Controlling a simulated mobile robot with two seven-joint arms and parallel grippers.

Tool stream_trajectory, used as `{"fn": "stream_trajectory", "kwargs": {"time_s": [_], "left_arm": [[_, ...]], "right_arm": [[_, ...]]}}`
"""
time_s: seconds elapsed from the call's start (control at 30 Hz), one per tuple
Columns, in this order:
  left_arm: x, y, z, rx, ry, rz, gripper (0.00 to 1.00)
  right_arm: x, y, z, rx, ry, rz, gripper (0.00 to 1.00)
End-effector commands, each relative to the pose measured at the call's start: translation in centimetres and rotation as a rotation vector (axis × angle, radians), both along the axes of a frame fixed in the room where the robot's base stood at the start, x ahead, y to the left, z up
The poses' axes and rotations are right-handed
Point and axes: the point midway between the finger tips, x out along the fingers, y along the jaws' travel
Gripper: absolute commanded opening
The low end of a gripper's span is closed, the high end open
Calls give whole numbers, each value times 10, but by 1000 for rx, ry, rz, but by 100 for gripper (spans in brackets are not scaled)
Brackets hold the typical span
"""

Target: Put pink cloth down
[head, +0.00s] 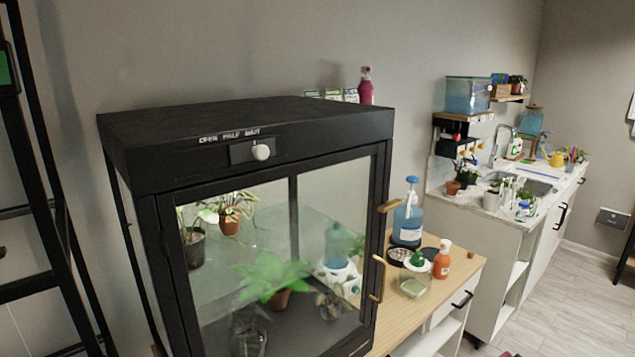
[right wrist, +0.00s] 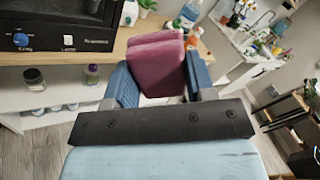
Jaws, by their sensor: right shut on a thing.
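The pink cloth (right wrist: 157,62) shows in the right wrist view as a thick folded pad. My right gripper (right wrist: 160,78) is shut on it, with a blue finger on either side. The cloth is held up in front of a wooden-topped counter (right wrist: 128,33); the picture does not show it resting on anything. In the head view a small dark pink patch (head: 507,354) shows at the bottom edge, too little to be sure that it is the cloth. My left gripper is in neither view.
A black glass-fronted plant cabinet (head: 250,130) fills the head view's left. Right of it, a wooden counter (head: 455,270) holds a blue-capped bottle (head: 408,215), an orange bottle (head: 442,260) and a jar (head: 415,278). A sink counter (head: 490,205) stands beyond, with open floor (head: 590,310) before it.

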Motion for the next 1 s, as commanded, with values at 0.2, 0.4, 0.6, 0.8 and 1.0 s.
{"fn": "stream_trajectory", "kwargs": {"time_s": [0.2,0.4,0.6,0.8,1.0], "left_arm": [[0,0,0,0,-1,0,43],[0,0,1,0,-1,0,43],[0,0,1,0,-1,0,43],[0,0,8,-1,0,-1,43],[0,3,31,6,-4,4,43]], "right_arm": [[-6,5,-12,7,-2,-86,20],[-8,41,-20,9,-3,-127,20],[-9,87,-22,11,-2,-177,20],[-8,118,-10,2,-4,-216,20],[-8,116,13,-2,-3,-214,20]]}}
